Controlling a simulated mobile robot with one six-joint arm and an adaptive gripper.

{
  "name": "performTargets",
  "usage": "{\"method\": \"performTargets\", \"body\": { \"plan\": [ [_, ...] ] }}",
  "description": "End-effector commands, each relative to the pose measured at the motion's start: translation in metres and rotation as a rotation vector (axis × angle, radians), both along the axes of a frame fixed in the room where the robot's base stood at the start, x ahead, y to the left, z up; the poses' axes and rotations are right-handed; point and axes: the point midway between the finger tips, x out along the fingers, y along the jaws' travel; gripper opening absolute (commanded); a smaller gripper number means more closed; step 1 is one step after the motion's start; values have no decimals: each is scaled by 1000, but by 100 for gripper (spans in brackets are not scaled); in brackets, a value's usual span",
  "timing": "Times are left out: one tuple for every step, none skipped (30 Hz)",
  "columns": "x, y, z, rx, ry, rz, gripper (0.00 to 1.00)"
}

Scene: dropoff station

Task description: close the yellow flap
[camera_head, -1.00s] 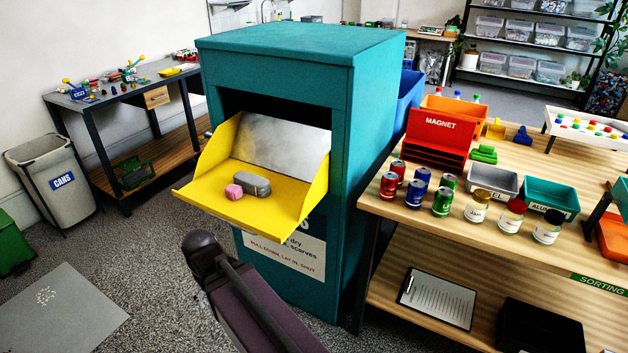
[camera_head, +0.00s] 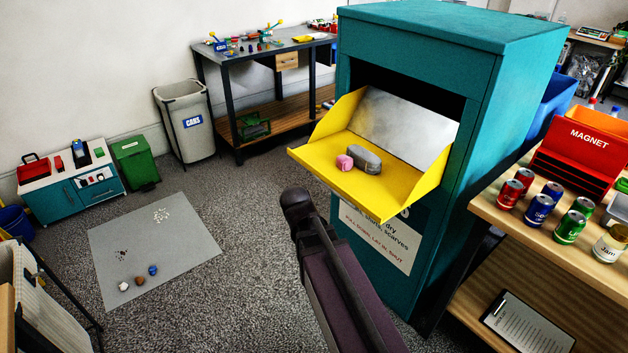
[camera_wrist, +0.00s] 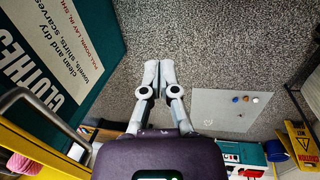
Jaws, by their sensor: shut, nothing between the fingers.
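The yellow flap (camera_head: 408,192) hangs open and tilted out from the teal clothes bin (camera_head: 455,130) in the head view. The flap's yellow edge (camera_wrist: 38,151) also shows at the lower left of the wrist view. My arm stands in front of the flap, its visible end below and left of the flap's front edge. My gripper (camera_wrist: 159,65) is shut and empty, over the grey floor. The head view does not show its fingers clearly.
The sorting table (camera_head: 495,215) with cans and a red magnet box (camera_head: 585,150) stands right of the bin. A grey mat (camera_head: 150,250) with small items lies on the floor at left. Carpet between mat and bin is clear.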

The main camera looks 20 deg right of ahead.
Motion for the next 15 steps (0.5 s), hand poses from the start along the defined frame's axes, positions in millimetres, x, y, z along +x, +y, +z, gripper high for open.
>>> {"method": "performTargets", "body": {
  "plan": [
    [15, -2, -8, -47, 6, 66, 0],
    [21, -4, -9, -77, 11, 111, 0],
    [31, -7, -11, -121, 19, 170, 0],
    [37, -10, -12, -155, 27, 217, 0],
    [44, -12, -13, -189, 37, 262, 0],
    [54, -14, -14, -233, 51, 324, 0],
    [60, -16, -14, -267, 62, 369, 0],
    [67, -17, -15, -301, 75, 414, 0],
    [76, -19, -15, -348, 95, 473, 0],
    [83, -20, -14, -381, 111, 517, 0],
    [90, -21, -14, -416, 129, 561, 0],
    [99, -22, -13, -461, 153, 619, 0],
    [106, -22, -13, -495, 172, 661, 0],
    [113, -23, -12, -529, 193, 702, 0],
    [122, -23, -10, -575, 222, 758, 0]
  ]
}}
